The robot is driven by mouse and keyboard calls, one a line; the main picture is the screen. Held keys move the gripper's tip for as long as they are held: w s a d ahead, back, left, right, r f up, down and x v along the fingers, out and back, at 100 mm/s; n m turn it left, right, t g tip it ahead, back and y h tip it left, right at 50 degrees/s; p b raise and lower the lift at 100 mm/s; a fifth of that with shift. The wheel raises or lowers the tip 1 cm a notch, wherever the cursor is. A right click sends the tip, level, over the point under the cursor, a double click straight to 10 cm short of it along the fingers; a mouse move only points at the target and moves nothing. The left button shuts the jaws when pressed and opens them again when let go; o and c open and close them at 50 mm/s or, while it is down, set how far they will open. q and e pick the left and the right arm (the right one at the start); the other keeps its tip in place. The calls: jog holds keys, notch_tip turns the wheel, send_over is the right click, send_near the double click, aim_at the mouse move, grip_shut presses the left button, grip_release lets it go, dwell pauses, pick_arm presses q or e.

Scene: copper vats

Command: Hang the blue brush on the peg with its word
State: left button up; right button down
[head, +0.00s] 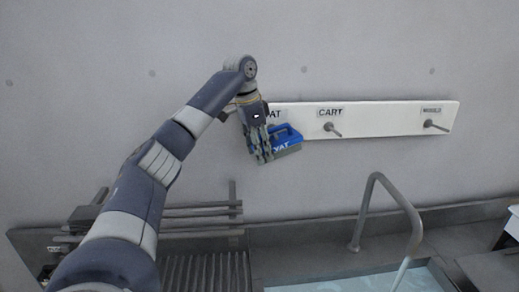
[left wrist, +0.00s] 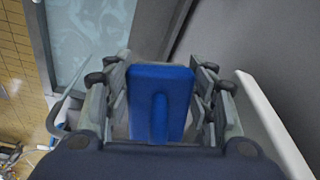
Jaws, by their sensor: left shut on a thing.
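The blue brush (head: 287,137) bears the word VAT and has a grey lower part. My left gripper (head: 259,143) is shut on it and holds it up in front of the left end of the white peg board (head: 385,119). In the left wrist view the blue brush (left wrist: 160,98) sits between both fingers. The board's left label, partly hidden, reads "AT". Any peg below it is hidden behind my gripper and the brush. The CART peg (head: 332,129) and the right-hand peg (head: 435,125) are bare; the right label is too small to read surely. My right gripper is out of view.
Below the board is a basin of pale blue water (head: 340,284) with a bent metal rail (head: 385,182) rising at its edge. Grey bars and a slatted rack (head: 205,272) lie to the left. The wall around the board is clear.

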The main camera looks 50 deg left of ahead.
pick_arm(q)
jog(key=shift+f, duration=0.2)
jog(key=o, duration=1.3)
jog(key=shift+c, duration=0.2)
jog(key=shift+w, duration=0.1)
jog(key=v, duration=1.2)
